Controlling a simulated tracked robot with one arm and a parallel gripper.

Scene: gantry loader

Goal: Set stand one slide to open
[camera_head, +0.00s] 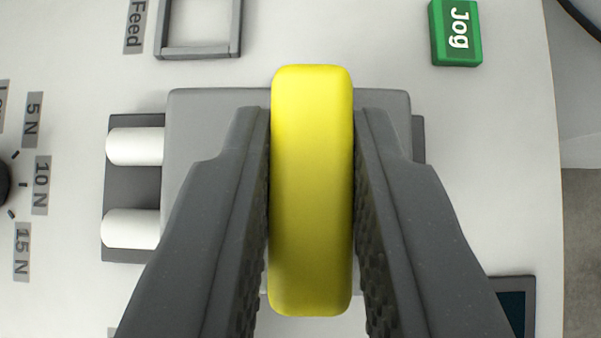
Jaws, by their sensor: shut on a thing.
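A yellow rounded bar (311,190) stands upright in the middle of the view. My gripper (311,215) is shut on it, with one dark finger pressed against each long side. Behind the bar is a grey block (215,110), partly hidden by my fingers. The block sits over a dark base plate (132,186). Two white cylinders (136,146) lie across the plate at the block's left side. No label reading stand one or open is visible.
A green Jog button (456,32) is at the upper right. A grey frame (200,51) sits beside a Feed label (135,26) at the upper left. A dark knob (4,184) with force labels is at the left edge. A dark screen (516,304) is at the lower right.

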